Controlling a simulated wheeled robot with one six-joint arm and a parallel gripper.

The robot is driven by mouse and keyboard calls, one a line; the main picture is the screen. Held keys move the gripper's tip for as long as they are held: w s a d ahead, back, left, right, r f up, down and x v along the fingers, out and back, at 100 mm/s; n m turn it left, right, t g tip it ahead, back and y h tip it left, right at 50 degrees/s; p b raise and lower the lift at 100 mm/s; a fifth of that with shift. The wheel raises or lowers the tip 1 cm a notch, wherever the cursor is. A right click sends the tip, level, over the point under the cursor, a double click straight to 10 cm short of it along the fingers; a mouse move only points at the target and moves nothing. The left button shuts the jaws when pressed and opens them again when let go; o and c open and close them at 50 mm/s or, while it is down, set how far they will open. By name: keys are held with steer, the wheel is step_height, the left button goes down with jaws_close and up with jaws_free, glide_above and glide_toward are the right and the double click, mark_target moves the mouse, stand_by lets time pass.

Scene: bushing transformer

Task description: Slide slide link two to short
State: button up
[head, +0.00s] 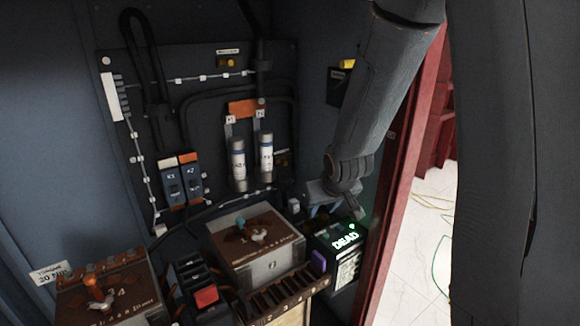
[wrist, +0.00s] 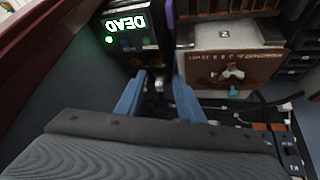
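A box marked 2 (head: 262,262) has a brown top plate with a silver wing-shaped piece (head: 259,237) and a small teal knob (head: 240,222). In the wrist view the brown plate (wrist: 205,70) is at the upper right, with the wing piece (wrist: 232,73) and teal knob (wrist: 233,91). Lettering on the plate is too small to read. My gripper (head: 325,210) is right of this box, apart from it, above the unit lit DEAD (head: 345,241). In the wrist view my gripper's blue fingers (wrist: 158,88) are spread, with no held object visible.
A second brown-topped box (head: 110,290) with an orange knob stands at the lower left. Black switches with a red block (head: 206,296) lie between the boxes. Two white cylinders (head: 252,160) and cables are on the back panel. A red frame (head: 405,170) borders the right.

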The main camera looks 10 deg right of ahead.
steer(key=w+f+n+t+y, duration=0.1)
steer(key=w+t, duration=0.3)
steer(key=w, duration=0.8)
steer(key=n+t+y, duration=0.3)
steer(key=t+y, duration=0.3)
glide_toward(286, 164)
steer(key=w, duration=0.1)
steer(key=p+x, duration=0.2)
steer(key=x, duration=0.4)
steer(key=shift+w+a, duration=0.3)
steer(key=shift+a, duration=0.05)
steer(key=shift+c, duration=0.3)
jaws_close()
